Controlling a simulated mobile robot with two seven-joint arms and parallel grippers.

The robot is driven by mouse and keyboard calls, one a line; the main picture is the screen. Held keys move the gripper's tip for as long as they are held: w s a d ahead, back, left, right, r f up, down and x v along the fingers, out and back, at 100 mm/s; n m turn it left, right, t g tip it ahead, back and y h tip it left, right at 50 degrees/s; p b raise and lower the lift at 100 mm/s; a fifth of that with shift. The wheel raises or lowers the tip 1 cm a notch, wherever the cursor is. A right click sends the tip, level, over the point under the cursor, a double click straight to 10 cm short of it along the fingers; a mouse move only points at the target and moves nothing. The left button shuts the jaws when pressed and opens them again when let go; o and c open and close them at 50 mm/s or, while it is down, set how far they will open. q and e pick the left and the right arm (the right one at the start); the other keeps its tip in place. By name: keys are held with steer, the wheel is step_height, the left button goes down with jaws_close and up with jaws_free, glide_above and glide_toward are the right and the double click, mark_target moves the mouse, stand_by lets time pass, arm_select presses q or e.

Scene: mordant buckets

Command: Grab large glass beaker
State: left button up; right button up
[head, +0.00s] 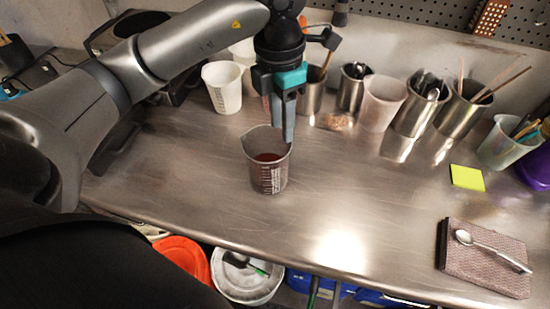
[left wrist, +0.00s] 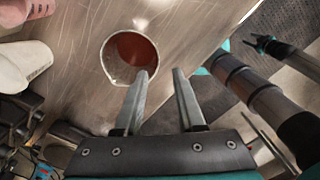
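The large beaker (head: 267,175), a clear, marked beaker with red-brown liquid in it, stands upright on the metal table near its front edge. It also shows from above in the left wrist view (left wrist: 106,66). My left gripper (head: 286,138) points down at the beaker's back right rim. In the left wrist view its two fingers (left wrist: 163,74) are apart with nothing between them. One fingertip overlaps the beaker's rim; I cannot tell whether they touch. What looks like my right gripper (left wrist: 262,43) shows small and dark in the left wrist view, away from the beaker.
A white cup (head: 222,88), a translucent cup (head: 382,104) and several metal containers with tools stand along the back. A yellow note (head: 467,178) and a spoon (head: 492,250) on a folded cloth (head: 460,272) lie at right. Buckets (head: 246,281) are below the front edge. The table's middle is clear.

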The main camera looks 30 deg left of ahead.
mark_target(268, 162)
arm_select(q)
steer(key=f, duration=1.5)
steer(key=shift+a, duration=0.25)
jaws_close()
steer(key=shift+r, duration=0.1)
stand_by(0.8)
